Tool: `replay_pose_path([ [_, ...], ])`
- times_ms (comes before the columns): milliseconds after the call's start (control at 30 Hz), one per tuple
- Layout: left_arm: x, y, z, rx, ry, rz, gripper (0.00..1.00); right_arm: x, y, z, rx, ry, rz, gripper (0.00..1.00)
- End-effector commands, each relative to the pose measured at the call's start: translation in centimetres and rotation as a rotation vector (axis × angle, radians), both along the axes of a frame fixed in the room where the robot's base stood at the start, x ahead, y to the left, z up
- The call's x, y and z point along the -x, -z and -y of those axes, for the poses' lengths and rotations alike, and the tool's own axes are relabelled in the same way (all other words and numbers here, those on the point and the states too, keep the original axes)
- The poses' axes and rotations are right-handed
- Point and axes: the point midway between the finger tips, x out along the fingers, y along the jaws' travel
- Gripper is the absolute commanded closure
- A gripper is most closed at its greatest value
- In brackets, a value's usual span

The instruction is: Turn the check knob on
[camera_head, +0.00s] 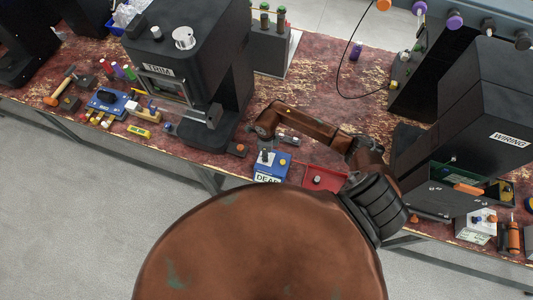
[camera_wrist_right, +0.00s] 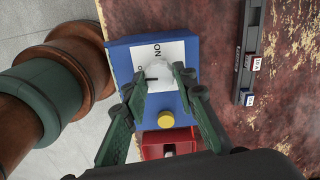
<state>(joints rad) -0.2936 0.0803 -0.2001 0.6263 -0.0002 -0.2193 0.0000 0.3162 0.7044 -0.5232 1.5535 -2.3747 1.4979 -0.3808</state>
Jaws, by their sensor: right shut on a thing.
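The blue check box (camera_head: 280,163) stands at the front edge of the bench, with a white label whose front text is partly cut off. In the right wrist view, the blue box (camera_wrist_right: 118,56) has a white plate reading "ON" at its far end. The pale round knob (camera_wrist_right: 158,68) sits on this plate, with a dark line on its left side. My right gripper (camera_wrist_right: 159,79) is shut on the knob, a green finger on each side. A yellow button (camera_wrist_right: 166,119) is on the box below the knob. My left gripper is in neither view.
A red tray (camera_head: 326,176) is right beside the box. The black TRIM machine (camera_head: 192,60) stands behind left and the WIRING machine (camera_head: 490,100) at right. A blue unit (camera_head: 108,102) and several small tools lie at left. Worn red bench top (camera_head: 320,75) is clear behind.

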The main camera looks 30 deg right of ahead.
Motion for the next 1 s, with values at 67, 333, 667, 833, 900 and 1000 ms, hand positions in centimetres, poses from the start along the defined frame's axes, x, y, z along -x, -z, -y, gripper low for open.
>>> replay_pose_path([
  [67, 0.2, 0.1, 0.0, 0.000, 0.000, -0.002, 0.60, 0.0, 0.0, 0.1, 0.003, 0.036, -0.001, 0.98],
  [333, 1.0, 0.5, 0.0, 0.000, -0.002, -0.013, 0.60, 0.0, 0.1, 0.1, 0.004, 0.246, 0.000, 0.98],
  [667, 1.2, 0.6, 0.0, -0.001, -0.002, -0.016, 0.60, 0.0, 0.0, 0.1, 0.004, 0.560, 0.001, 0.98],
  [833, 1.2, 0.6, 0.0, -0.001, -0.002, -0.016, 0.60, 0.1, 0.0, 0.1, 0.004, 0.722, -0.001, 0.98],
  [900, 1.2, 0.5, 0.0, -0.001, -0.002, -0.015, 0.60, 0.1, 0.0, 0.1, 0.004, 0.789, -0.001, 0.98],
  [1000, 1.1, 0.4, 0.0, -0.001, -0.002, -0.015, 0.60, 0.1, 0.0, 0.0, 0.004, 0.884, -0.001, 0.98],
])
